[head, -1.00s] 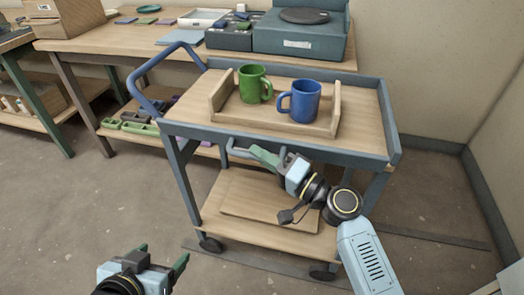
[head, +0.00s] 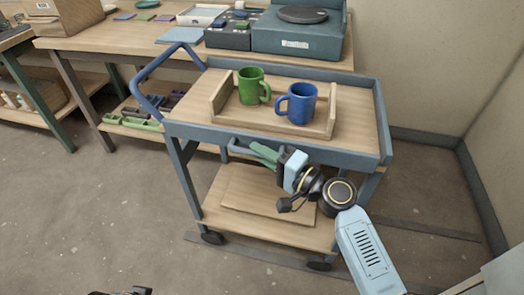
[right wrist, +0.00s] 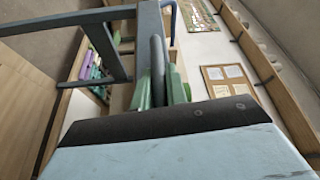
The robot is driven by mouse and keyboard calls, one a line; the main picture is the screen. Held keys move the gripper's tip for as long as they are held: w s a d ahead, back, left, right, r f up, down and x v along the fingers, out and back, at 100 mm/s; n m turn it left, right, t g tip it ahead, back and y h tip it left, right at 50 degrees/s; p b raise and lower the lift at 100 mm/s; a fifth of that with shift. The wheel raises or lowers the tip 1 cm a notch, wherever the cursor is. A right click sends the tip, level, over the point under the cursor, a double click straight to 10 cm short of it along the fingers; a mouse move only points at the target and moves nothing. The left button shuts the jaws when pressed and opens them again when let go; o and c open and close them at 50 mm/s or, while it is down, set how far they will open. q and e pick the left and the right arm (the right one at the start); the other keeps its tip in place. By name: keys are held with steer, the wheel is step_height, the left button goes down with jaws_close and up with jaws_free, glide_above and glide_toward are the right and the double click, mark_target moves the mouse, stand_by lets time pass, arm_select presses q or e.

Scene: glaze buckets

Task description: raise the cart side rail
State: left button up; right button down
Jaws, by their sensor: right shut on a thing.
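The grey-blue cart (head: 385,140) stands in the middle of the head view with a wooden top. Its side rail (head: 232,147) is a grey bar on the near long side, hanging just below the top's edge. My right gripper (head: 265,153) is at this rail, its green fingers shut on it. In the right wrist view the dark rail bar (right wrist: 158,72) runs between the green fingers (right wrist: 160,92). Part of the rail is hidden behind the gripper. Only a dark bit of my left gripper (head: 138,291) shows at the bottom edge, and its fingers cannot be made out.
A wooden tray (head: 222,97) on the cart top holds a green mug (head: 252,86) and a blue mug (head: 300,103). A blue push handle (head: 150,85) rises at the cart's left end. A workbench (head: 110,45) stands behind. The floor to the left is clear.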

arm_select(q)
steer(key=shift+f, duration=0.15)
arm_select(e)
steer(key=c, duration=1.4)
jaws_free()
arm_select(q)
steer(key=shift+w+a+f, duration=0.15)
arm_select(e)
steer(key=r+v, duration=0.1)
steer(key=v, duration=1.2)
steer(key=shift+s+f, duration=0.2)
steer(key=shift+f, duration=0.3)
